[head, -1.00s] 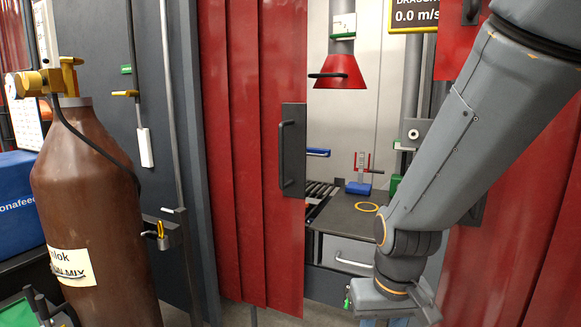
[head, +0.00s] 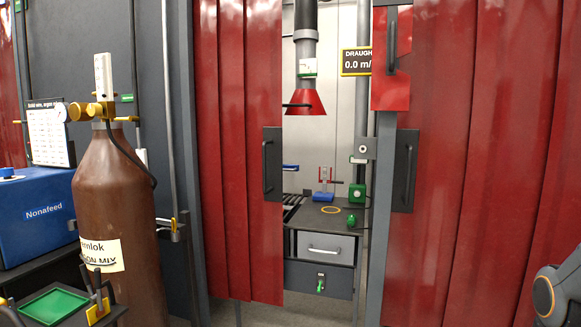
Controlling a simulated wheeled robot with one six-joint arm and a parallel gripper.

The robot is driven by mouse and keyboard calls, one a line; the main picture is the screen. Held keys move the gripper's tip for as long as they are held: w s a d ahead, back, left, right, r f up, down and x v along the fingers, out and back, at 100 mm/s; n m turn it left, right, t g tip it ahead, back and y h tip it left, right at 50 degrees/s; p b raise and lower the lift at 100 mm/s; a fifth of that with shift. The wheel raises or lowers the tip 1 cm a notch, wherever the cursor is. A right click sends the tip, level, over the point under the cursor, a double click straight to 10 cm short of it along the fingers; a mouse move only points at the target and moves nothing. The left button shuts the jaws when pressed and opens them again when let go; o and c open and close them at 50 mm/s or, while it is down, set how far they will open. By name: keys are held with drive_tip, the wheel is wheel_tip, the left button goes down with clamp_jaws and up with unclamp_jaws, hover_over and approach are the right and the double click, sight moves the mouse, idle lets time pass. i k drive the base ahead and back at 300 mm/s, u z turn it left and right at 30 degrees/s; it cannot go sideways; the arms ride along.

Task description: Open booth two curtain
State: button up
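A red curtain (head: 232,130) hangs left of centre in the head view, with a dark upright handle (head: 271,163) on its right edge. Another red curtain (head: 490,140) fills the right side, with a dark handle (head: 405,172) near its left edge. A gap between them shows a booth's inside. A short red flap (head: 391,85) with its own handle hangs at the top of the post. I see no booth number, so I cannot tell which curtain is booth two's. My gripper is out of view; only a grey arm link of mine shows at the lower right.
A brown gas cylinder (head: 116,205) stands at the left, beside a blue box (head: 40,213) and a green tray (head: 54,307). In the gap are a dark bench (head: 318,218) and a red extraction hood (head: 305,98). A grey post (head: 383,215) stands beside the right curtain.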

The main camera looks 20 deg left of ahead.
sight(263, 19)
drive_tip(key=u, duration=0.55)
drive_tip(key=i, duration=0.4)
drive_tip(key=u, duration=0.75)
drive_tip(key=i, duration=1.3)
drive_tip(key=z, duration=0.45)
